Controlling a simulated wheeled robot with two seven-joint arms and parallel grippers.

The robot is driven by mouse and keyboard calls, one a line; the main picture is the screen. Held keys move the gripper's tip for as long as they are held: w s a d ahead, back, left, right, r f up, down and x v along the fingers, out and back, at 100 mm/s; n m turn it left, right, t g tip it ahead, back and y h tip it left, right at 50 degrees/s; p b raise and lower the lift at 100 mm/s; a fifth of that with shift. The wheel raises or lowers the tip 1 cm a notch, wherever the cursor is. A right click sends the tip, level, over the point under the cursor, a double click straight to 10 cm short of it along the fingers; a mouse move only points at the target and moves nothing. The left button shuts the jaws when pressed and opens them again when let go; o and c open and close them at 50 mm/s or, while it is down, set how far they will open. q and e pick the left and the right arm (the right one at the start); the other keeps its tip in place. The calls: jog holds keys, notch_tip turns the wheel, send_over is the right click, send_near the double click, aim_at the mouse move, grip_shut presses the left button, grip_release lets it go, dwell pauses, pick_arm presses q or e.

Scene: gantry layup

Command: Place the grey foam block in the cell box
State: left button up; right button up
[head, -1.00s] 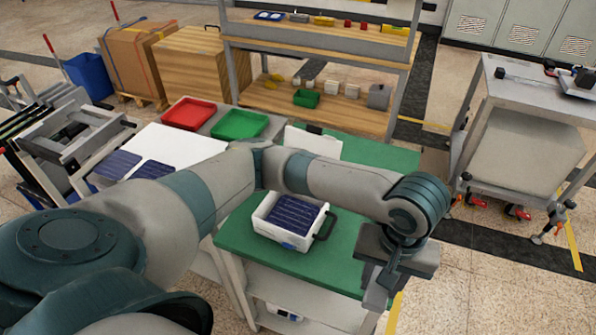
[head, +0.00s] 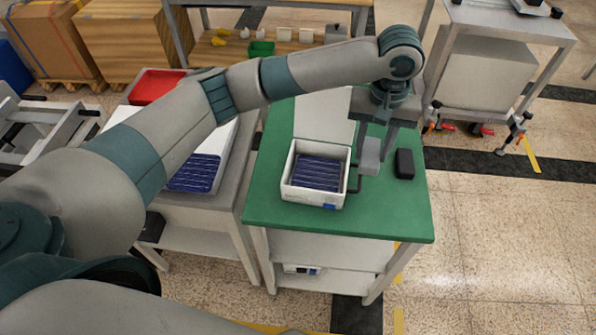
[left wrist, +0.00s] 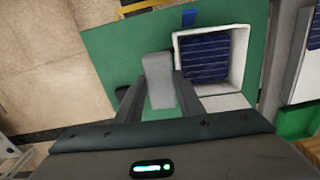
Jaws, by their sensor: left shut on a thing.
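The white cell box (head: 287,186) stands open on the green table, with dark blue solar cells (head: 318,173) inside. Its lid (head: 322,118) is open behind it. My left gripper (head: 376,138) is above the table just right of the box, shut on the grey foam block (head: 369,157). In the left wrist view the block (left wrist: 159,82) sits between the fingers, beside the box's wall (left wrist: 240,62) and outside the box. Whether the block touches the table is unclear. My right gripper is not in view.
A small black object (head: 404,163) lies on the green table (head: 345,222) right of the gripper. A side table with blue cells (head: 194,173) and a red tray (head: 156,86) are at left. The table's front is clear.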

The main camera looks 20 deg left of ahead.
pick_arm(q)
jog(key=shift+w+a, duration=0.15)
jog(key=shift+a, duration=0.05)
jog(key=shift+d, duration=0.1)
jog(key=shift+a+f, duration=0.15)
jog(key=shift+a, duration=0.2)
jog(key=a+f+p, duration=0.1)
jog(key=a+f, duration=0.1)
jog(key=a, duration=0.1)
jog(key=s+a+f+p, duration=0.1)
jog(key=a+f, duration=0.1)
jog(key=a, duration=0.2)
jog(key=a+f+p, duration=0.1)
jog(key=a+f, duration=0.1)
jog(key=a, duration=0.1)
jog(key=shift+s+a, duration=0.2)
jog(key=shift+a+f, duration=0.3)
jog(key=shift+f+p, duration=0.1)
jog(key=shift+p, duration=0.2)
